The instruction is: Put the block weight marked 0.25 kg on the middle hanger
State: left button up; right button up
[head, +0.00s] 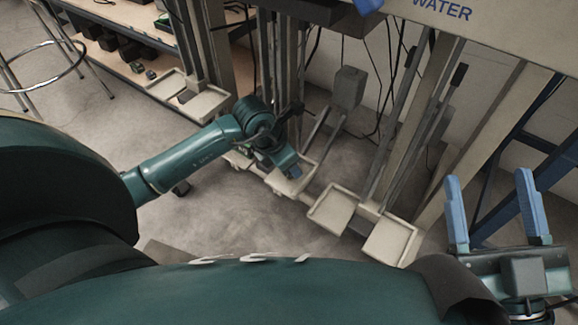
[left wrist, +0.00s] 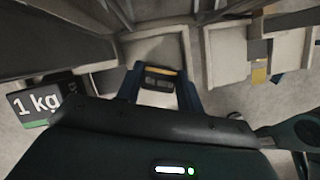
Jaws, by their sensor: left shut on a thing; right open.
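My left gripper (head: 287,168) is shut on a small dark block with a yellow stripe (left wrist: 160,80); its marking is not readable. In the left wrist view the block sits between the blue fingers (left wrist: 160,92), at the near side of a pale hanger tray (left wrist: 155,50). In the head view that tray (head: 284,187) is partly under the gripper, which hides the block. I cannot tell whether the block touches the tray. A dark weight marked 1 kg (left wrist: 38,104) is left of the gripper. My right gripper (head: 497,212) is open and empty at lower right.
More pale trays lie to the right, one near (head: 334,209) and one farther right (head: 390,242). Upright posts and thin hanger rods stand close around the left gripper. A grey block (head: 348,88) stands behind. Shelves (head: 122,62) with dark items are at upper left.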

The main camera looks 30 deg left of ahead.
pick_arm(q)
jog(key=shift+f, duration=0.1)
jog(key=o, duration=0.9)
jog(key=shift+f, duration=0.1)
jog(key=shift+c, duration=0.2)
